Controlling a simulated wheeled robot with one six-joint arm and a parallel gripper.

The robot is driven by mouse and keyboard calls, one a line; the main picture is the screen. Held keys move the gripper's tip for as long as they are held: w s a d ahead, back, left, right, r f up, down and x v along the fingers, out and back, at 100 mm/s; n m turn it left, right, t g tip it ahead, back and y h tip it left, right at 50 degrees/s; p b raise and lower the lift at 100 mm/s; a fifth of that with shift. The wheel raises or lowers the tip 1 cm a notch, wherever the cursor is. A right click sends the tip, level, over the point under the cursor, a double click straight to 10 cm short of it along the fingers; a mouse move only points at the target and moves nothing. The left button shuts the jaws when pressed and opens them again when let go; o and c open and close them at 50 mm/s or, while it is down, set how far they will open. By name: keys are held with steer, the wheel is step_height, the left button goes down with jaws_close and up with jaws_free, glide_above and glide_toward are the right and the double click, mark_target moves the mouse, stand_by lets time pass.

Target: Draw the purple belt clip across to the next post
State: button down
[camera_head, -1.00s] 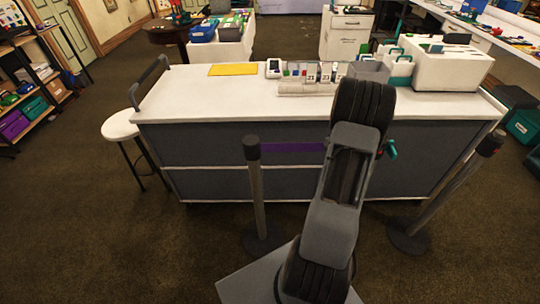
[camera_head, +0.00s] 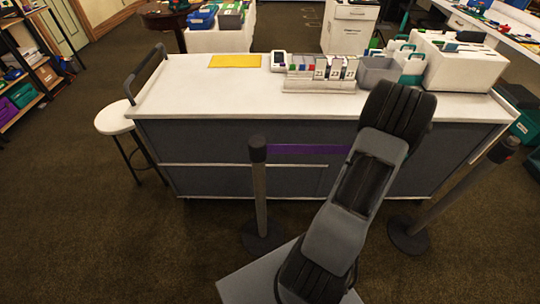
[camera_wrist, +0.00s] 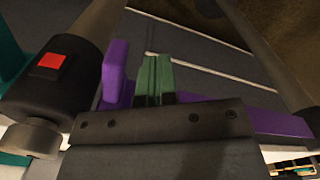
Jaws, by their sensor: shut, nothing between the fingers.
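The purple belt (camera_head: 308,149) runs from the left post (camera_head: 259,185) to the right until my arm hides it. In the wrist view the belt (camera_wrist: 280,120) passes behind my gripper to the right. The purple clip (camera_wrist: 116,70) stands just left of the fingers, beside the black head of a post (camera_wrist: 55,95) with a red square. I cannot tell whether clip and post touch. The right post (camera_head: 455,195) also has a red mark on its head. My gripper (camera_wrist: 154,75) has green fingers, shut and empty, close to the clip. My arm hides it in the head view.
A white-topped counter (camera_head: 200,92) stands behind the posts. It bears a yellow sheet (camera_head: 235,61), a card reader (camera_head: 278,61), a grey bin (camera_head: 378,74) and a card rack (camera_head: 318,86). A white stool (camera_head: 115,117) stands left. The carpet (camera_head: 130,250) at front left is clear.

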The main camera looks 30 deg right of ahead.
steer(key=shift+w+a, duration=0.25)
steer(key=shift+a, duration=0.25)
steer(key=shift+r, duration=0.15)
step_height(320, 180, up, 8)
steer(key=p, duration=0.5)
stand_by(0.6)
